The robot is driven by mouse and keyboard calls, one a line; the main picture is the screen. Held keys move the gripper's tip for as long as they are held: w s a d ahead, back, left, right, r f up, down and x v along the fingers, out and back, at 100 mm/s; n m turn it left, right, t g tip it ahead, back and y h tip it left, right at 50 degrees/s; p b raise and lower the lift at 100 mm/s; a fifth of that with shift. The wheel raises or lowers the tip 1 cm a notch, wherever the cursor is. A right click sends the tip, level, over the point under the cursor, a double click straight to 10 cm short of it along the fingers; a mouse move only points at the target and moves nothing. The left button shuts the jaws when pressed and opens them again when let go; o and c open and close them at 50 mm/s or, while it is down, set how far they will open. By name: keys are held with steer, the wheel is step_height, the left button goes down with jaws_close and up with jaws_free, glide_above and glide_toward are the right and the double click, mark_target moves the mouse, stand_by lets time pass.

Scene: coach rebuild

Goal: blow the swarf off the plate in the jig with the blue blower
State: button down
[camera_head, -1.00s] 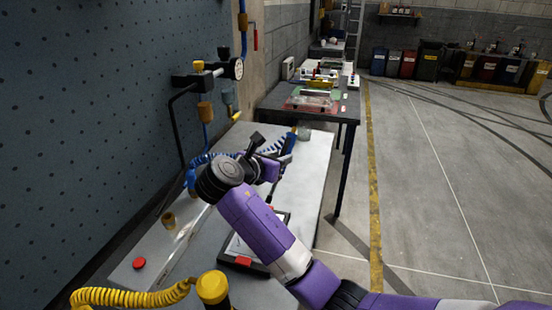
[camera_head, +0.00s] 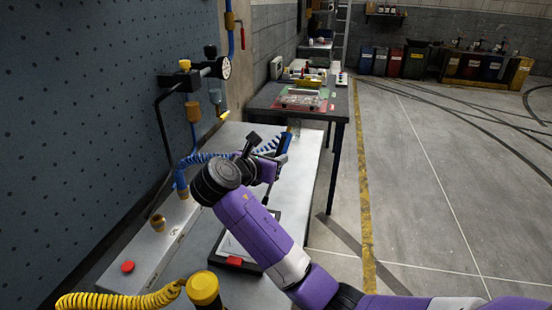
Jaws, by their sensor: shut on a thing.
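My gripper (camera_head: 278,160) is over the bench, at the end of my purple arm. It is shut on the blue blower (camera_head: 287,141), whose upper end shows above the jaws. My wrist hides part of the grip and the blower's lower end. A coiled blue hose (camera_head: 205,158) runs from the wall fittings behind my wrist toward the blower. The jig (camera_head: 234,261), a dark frame with a red block at its front corner, lies on the bench below my arm. The plate (camera_head: 233,246) shows pale inside it, partly covered by my arm. I cannot make out swarf at this size.
A regulator with a gauge (camera_head: 223,67) is on the blue pegboard wall. A red button (camera_head: 127,267) and a brass fitting (camera_head: 158,222) are on the left ledge. A yellow coiled hose with a yellow-capped post (camera_head: 203,288) stands in front. The bench's far right part is clear.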

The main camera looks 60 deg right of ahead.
steer(key=shift+w+a+r+p, duration=0.1)
steer(key=shift+w+p, duration=0.2)
steer(key=shift+w, duration=0.45)
steer(key=shift+w, duration=0.1)
steer(key=c, duration=1.9)
jaws_free()
jaws_close()
steer(key=shift+r, duration=0.1)
step_height(320, 180, up, 6)
steer(key=p, duration=0.9)
